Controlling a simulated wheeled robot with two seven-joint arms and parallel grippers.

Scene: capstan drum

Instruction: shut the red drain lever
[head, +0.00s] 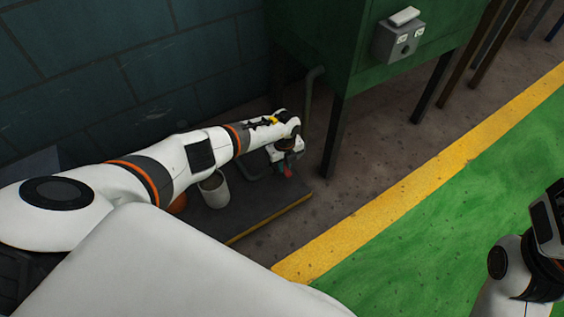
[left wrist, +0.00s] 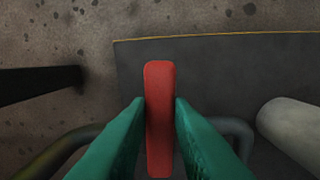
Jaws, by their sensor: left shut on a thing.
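The red drain lever (left wrist: 159,100) runs upright through the middle of the left wrist view. In the head view a small red part of it (head: 288,170) shows just below my left gripper (head: 285,158). In the left wrist view the two green fingers of my left gripper (left wrist: 160,135) are shut on the lever, one on each side. The lever's far end reaches past the fingertips. Its lower end and pivot are hidden. My right arm shows at the right edge of the head view, but its fingers cannot be made out.
A white cylindrical container (head: 214,188) stands on a dark platform (head: 262,218) with a yellow edge; it also shows in the left wrist view (left wrist: 292,125). A green cabinet (head: 325,45) on dark legs stands behind. A grey pipe (head: 308,95) runs down beside it. A dark wall bounds the left.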

